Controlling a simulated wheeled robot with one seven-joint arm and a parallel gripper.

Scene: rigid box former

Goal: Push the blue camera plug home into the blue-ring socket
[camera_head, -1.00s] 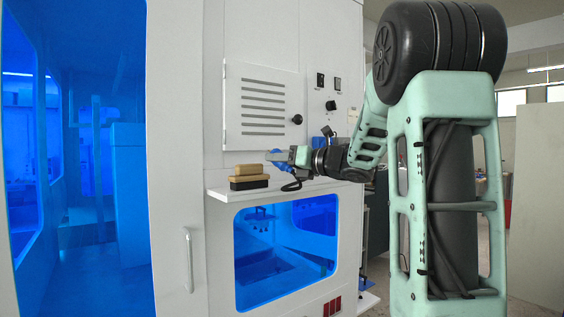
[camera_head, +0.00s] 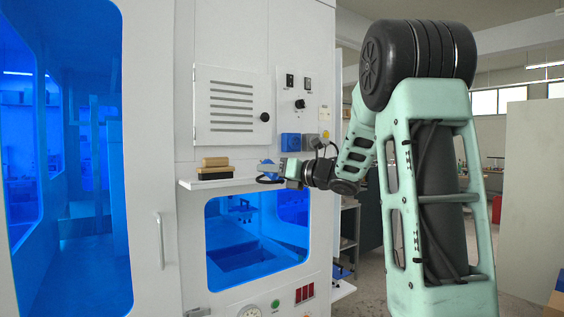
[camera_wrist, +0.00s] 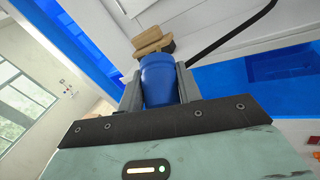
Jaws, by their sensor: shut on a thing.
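The blue camera plug (camera_wrist: 158,80) is a blue cylinder between the two grey fingers of my gripper (camera_wrist: 159,88) in the wrist view. My gripper is shut on it. A dark cable (camera_head: 268,180) loops by my gripper.
A white shelf (camera_head: 195,184) juts from the cabinet, bearing a tan and black brush-like block (camera_head: 215,166). A grey square fitting (camera_head: 311,142) sits right of the blue one. A vented panel (camera_head: 229,85) and knobs are above. Blue window below.

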